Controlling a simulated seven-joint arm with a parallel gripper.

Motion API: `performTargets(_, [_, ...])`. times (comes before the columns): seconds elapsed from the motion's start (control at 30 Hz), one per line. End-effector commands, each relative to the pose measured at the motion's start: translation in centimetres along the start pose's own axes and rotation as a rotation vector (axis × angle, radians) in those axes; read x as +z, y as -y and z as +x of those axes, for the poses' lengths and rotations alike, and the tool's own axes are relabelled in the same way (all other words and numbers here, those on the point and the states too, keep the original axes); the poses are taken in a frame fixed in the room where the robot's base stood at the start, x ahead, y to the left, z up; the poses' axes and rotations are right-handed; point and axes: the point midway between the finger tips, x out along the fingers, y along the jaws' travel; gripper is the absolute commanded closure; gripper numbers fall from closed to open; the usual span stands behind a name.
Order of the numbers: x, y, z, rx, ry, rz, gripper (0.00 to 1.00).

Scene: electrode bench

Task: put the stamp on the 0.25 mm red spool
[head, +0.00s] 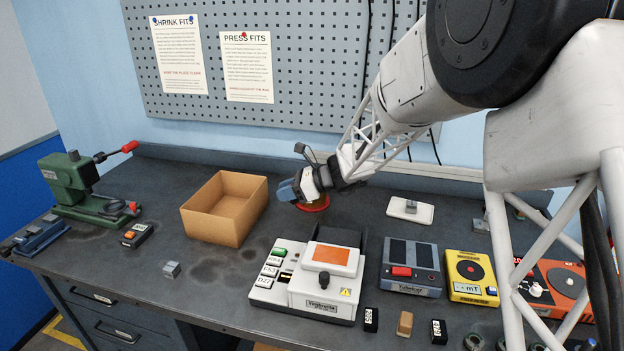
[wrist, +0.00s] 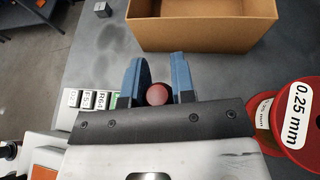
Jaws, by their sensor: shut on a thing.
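My gripper (head: 287,190) is above the bench, just right of the cardboard box in the head view. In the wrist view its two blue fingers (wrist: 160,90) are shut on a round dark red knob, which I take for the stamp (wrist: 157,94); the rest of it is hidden. The 0.25 mm red spool (wrist: 305,142) is at the right edge of the wrist view, its white label facing the camera, apart from the fingers. A red spool rim (head: 316,206) shows below the gripper in the head view, partly covered by it.
An open cardboard box (head: 222,232) stands left of the gripper. A white press machine (head: 322,276) is in front. Blue-grey (head: 411,268) and yellow (head: 471,276) instruments stand to its right. A white dish (head: 410,214) lies behind them. A small grey block (head: 171,269) sits at front left.

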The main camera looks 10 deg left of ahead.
Motion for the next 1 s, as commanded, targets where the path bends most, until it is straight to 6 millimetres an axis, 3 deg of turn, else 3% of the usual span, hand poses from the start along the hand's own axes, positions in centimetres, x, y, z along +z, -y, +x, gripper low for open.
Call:
performTargets(0.2, [-1.1, 2.6, -5.0, -0.089, 0.002, 0.037, 0.99])
performTargets(0.4, [-1.6, 3.9, -7.7, -0.136, 0.003, 0.058, 0.99])
performTargets(1.0, [-1.8, 4.5, -8.4, -0.15, 0.003, 0.064, 0.99])
